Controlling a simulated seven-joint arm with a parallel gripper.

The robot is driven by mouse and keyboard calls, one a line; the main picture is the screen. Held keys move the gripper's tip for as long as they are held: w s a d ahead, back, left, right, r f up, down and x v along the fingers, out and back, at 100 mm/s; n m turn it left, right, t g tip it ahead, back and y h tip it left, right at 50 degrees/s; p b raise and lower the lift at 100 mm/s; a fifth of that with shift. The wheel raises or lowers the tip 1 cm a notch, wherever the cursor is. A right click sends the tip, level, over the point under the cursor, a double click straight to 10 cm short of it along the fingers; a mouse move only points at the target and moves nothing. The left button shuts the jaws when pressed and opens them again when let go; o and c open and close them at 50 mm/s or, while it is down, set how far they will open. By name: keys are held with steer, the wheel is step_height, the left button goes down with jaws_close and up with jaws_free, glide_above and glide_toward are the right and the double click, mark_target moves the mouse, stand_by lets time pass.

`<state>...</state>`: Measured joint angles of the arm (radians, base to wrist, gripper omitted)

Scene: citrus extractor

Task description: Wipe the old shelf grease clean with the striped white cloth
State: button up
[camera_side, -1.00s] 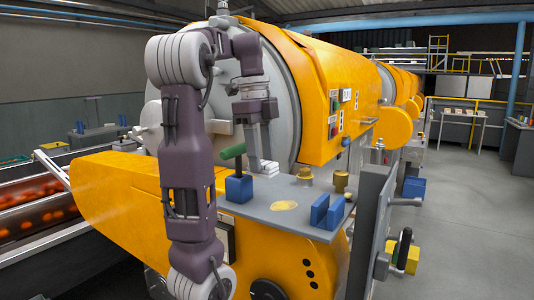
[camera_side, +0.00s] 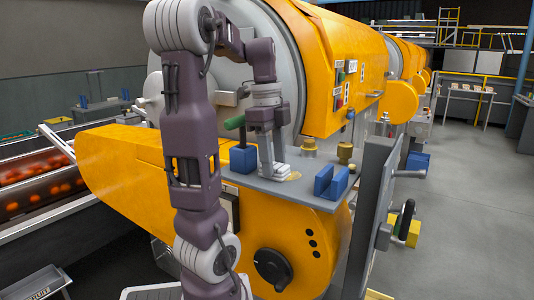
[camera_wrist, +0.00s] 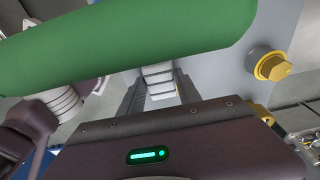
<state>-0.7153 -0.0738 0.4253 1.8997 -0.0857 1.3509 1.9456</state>
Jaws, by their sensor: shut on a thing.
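The striped white cloth (camera_side: 277,173) is a folded pad under my gripper (camera_side: 271,162), low over the grey shelf (camera_side: 245,182). My gripper is shut on the cloth. The old grease is a yellowish patch (camera_side: 294,176) on the shelf. The cloth is at its left edge and seems to cover part of it; I cannot tell if it presses on the surface. In the wrist view, the cloth (camera_wrist: 158,76) shows white and grey bands between the fingers (camera_wrist: 156,92). The grease is not clearly seen there.
A green-handled tool (camera_side: 234,122) stands in a blue block (camera_side: 243,159) left of my gripper; the green part (camera_wrist: 120,42) crosses the wrist view. Brass fittings (camera_side: 308,149) stand behind. A slotted blue holder (camera_side: 330,183) is to the right, near the shelf's front.

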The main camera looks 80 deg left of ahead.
steer(key=shift+w+d, duration=2.4)
steer(key=shift+d, duration=0.05)
steer(key=shift+s+a, duration=3.2)
steer(key=shift+w+a, duration=0.5)
steer(key=shift+w, duration=0.6)
steer(key=shift+w+d, duration=2.7)
steer(key=shift+s+a, duration=3)
steer(key=shift+s, duration=0.05)
steer(key=shift+d+r, duration=0.1)
steer(key=shift+r, duration=4.05)
